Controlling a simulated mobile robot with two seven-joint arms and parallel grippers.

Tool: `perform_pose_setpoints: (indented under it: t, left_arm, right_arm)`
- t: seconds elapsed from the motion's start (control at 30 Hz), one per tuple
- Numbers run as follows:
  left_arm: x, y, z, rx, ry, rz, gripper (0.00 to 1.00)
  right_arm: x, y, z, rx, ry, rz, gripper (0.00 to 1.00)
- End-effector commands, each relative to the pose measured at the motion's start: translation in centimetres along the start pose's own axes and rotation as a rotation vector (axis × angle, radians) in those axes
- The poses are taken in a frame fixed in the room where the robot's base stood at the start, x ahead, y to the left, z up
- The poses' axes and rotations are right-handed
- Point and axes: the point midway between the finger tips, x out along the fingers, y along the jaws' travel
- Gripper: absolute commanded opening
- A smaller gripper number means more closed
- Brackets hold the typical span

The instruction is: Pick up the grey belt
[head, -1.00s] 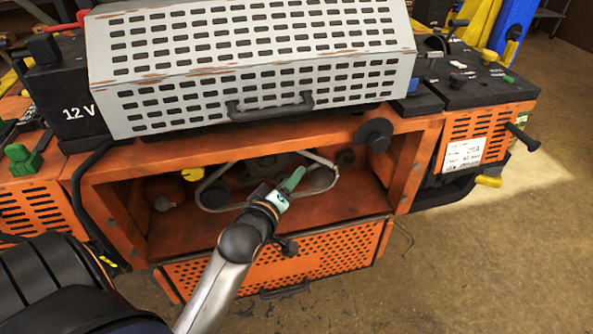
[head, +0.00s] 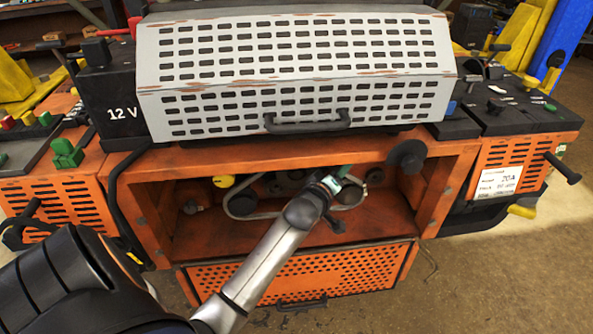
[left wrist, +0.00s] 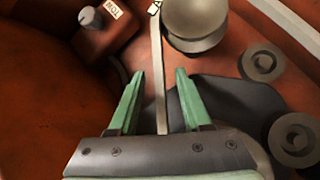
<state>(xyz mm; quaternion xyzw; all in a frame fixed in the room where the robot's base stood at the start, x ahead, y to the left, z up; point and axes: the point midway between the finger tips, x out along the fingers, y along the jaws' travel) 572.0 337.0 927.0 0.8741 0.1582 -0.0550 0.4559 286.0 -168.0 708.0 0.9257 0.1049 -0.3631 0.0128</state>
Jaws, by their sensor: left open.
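The grey belt (head: 262,215) is a loop around dark pulleys inside the orange machine's open front bay. In the left wrist view one straight run of the belt (left wrist: 156,50) passes lengthwise between my fingers. My left gripper (head: 341,176) has green fingers and reaches into the bay at the right part of the loop, hiding some of it. In the left wrist view the gripper (left wrist: 158,78) is open, with a gap on both sides of the belt. My right gripper is not in view.
A grey slotted cover (head: 300,85) with a dark handle (head: 307,122) overhangs the bay. An orange perforated flap (head: 345,268) hangs open below. A round pulley (left wrist: 195,22) is close ahead of my fingers.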

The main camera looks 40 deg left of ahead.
Motion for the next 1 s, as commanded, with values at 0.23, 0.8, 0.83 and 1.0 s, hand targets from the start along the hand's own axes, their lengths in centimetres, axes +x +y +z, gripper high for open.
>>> perform_pose_setpoints:
  t: [0.23, 0.8, 0.83, 1.0]
  left_arm:
    - [0.69, 0.00, 0.00, 0.001, 0.000, 0.000, 0.48]
    - [0.64, -0.01, 0.01, 0.001, 0.000, 0.000, 0.00]
    - [0.64, -0.01, 0.02, 0.001, 0.000, 0.000, 0.00]
    - [0.64, -0.02, 0.02, 0.001, 0.000, 0.000, 0.00]
  right_arm:
    - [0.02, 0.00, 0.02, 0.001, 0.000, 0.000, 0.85]
    - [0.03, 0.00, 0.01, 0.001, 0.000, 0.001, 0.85]
    - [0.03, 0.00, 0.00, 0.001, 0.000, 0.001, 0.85]
    - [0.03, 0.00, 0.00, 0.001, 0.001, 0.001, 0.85]
